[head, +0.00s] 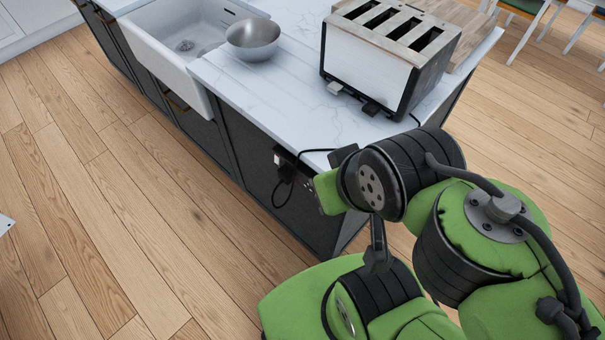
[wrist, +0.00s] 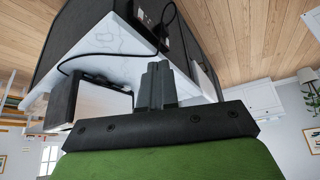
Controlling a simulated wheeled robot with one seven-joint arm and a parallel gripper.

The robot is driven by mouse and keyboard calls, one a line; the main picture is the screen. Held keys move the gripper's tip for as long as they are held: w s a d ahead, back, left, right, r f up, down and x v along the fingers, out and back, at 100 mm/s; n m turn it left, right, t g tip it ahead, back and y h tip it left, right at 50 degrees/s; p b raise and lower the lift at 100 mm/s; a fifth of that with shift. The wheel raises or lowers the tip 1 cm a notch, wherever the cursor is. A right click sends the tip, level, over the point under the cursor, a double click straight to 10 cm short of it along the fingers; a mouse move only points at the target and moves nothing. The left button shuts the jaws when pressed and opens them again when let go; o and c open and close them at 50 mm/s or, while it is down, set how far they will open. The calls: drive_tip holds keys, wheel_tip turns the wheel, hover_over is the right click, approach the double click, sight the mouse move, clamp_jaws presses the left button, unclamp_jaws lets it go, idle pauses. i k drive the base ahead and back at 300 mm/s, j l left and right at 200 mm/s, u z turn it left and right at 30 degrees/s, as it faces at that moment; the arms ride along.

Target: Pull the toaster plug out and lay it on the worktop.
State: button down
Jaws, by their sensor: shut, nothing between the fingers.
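The toaster (head: 370,65), silver and black with several slots, stands on the white marble worktop (head: 290,95). Its black cord (head: 318,151) runs over the worktop edge to the black toaster plug (head: 286,173) at a socket on the island's dark side panel. The plug appears to sit in the socket, but the contact is too small to make out. The plug and cord loop also show in the inverted wrist view (wrist: 163,28). My gripper (wrist: 155,68) is shut and empty, apart from the plug, its fingertips seen against the worktop edge.
A metal bowl (head: 253,39) stands on the worktop left of the toaster, beside a white sink (head: 190,45). A wooden board (head: 470,32) lies behind the toaster. The worktop between bowl and toaster is clear. The wooden floor (head: 110,200) beside the island is open.

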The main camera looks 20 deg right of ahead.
sight(285, 175)
drive_tip(key=i+j, duration=0.1)
drive_tip(key=j, duration=0.5)
drive_tip(key=i+j, duration=0.1)
drive_tip(key=j, duration=0.5)
drive_tip(key=i+j, duration=0.1)
drive_tip(key=j, duration=0.5)
drive_tip(key=i+j, duration=0.1)
drive_tip(key=j, duration=0.5)
drive_tip(key=i+j+z, duration=0.1)
drive_tip(key=j, duration=0.55)
